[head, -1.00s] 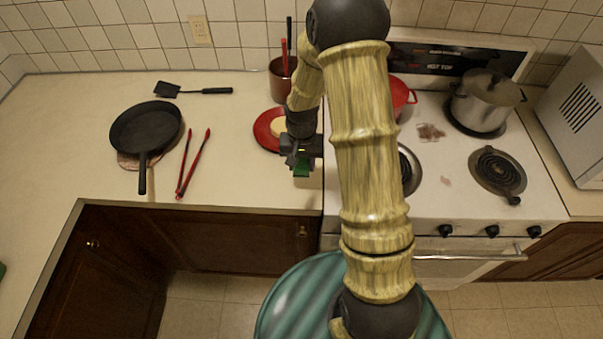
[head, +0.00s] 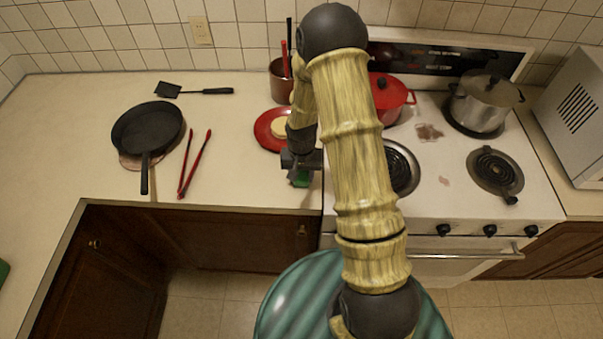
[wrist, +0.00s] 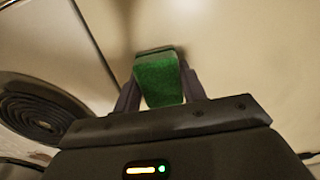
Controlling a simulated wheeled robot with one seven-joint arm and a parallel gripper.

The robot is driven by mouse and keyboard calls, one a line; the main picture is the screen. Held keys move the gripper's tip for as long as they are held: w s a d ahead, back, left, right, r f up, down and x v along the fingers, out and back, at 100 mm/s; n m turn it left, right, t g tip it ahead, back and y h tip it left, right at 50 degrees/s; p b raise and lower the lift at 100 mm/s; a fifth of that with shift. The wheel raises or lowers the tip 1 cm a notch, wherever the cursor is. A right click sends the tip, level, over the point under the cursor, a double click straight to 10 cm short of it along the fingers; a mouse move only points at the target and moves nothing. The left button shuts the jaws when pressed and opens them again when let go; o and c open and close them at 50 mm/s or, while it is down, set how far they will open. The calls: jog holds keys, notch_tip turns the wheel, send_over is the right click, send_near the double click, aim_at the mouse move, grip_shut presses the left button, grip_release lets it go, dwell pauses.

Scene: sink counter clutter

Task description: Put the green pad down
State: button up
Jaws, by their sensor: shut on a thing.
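The green pad (wrist: 159,80) is a small, thick green block, seen in the wrist view between the two dark fingers of my gripper (wrist: 160,92). My gripper is shut on it. In the head view the green pad (head: 300,179) shows just under my gripper (head: 300,168), near the counter's front edge beside the stove. A pale counter surface (wrist: 230,45) lies behind the pad in the wrist view. I cannot tell whether the pad touches the counter.
A red plate (head: 264,133) with a pale round item stands just behind my gripper. The stove (head: 430,180) with a red pot (head: 390,98) and a steel pot (head: 484,105) is to the right. Red tongs (head: 196,163) and a black pan (head: 146,130) lie left; counter between is clear.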

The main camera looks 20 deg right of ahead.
aim_at(301, 174)
jog(key=shift+f, duration=0.15)
jog(key=o, duration=1)
notch_tip(301, 174, up, 12)
jog(key=b, duration=0.3)
jog(key=s+r+n+t, duration=0.1)
jog(key=s+r, duration=0.1)
jog(key=s, duration=0.2)
jog(key=s+r+n, duration=0.1)
jog(key=s+r, duration=0.1)
jog(key=s, duration=0.3)
jog(key=s+r+n+t, duration=0.1)
jog(key=s+r, duration=0.2)
jog(key=s, duration=0.2)
jog(key=shift+s+n+t, duration=0.1)
jog(key=shift+n+t, duration=0.2)
